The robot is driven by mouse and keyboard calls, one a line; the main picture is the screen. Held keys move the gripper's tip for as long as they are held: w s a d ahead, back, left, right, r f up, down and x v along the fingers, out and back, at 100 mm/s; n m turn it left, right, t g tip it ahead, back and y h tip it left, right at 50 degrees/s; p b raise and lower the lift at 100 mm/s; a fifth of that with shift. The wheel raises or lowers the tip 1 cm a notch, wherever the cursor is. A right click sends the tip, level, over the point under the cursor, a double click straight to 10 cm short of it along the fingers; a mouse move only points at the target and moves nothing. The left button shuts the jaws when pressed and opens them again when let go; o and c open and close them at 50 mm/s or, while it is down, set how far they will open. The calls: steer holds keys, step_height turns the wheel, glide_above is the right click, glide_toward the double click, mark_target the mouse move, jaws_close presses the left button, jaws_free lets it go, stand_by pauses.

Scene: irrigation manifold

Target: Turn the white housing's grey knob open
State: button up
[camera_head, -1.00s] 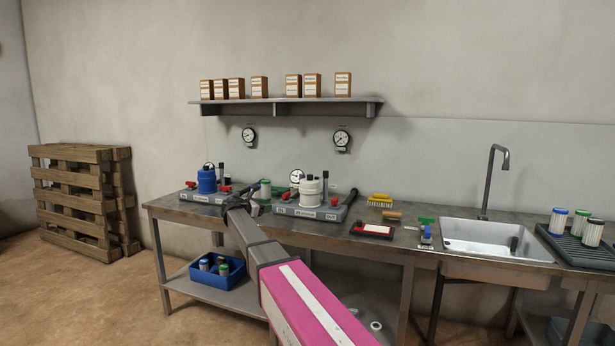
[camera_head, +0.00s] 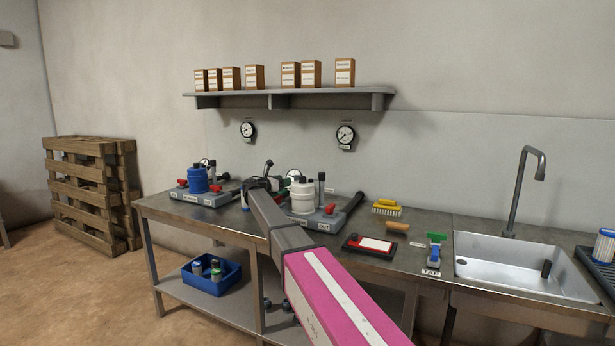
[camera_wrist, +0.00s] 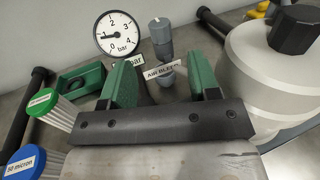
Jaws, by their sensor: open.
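The white housing (camera_head: 302,197) stands upright on a grey base at the middle of the bench. In the wrist view its pale body and black cap (camera_wrist: 294,30) fill the right side. A grey knob (camera_wrist: 161,32) stands on a short post behind a label reading "AIR BLEED", left of the housing. My gripper (camera_wrist: 160,72) is open, with its green fingers apart and nothing held. The knob shows between the fingers and looks beyond their tips; I see no contact. In the head view my gripper (camera_head: 258,184) is just left of the white housing, and I cannot make out the knob.
A pressure gauge (camera_wrist: 119,33) stands left of the knob. Green-topped (camera_wrist: 42,102) and blue-topped (camera_wrist: 24,162) cartridges are close to my gripper's left. A blue housing (camera_head: 198,180) is farther left.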

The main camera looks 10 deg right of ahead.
mark_target(297, 177)
steer(key=x, duration=1.1)
steer(key=c, duration=0.9)
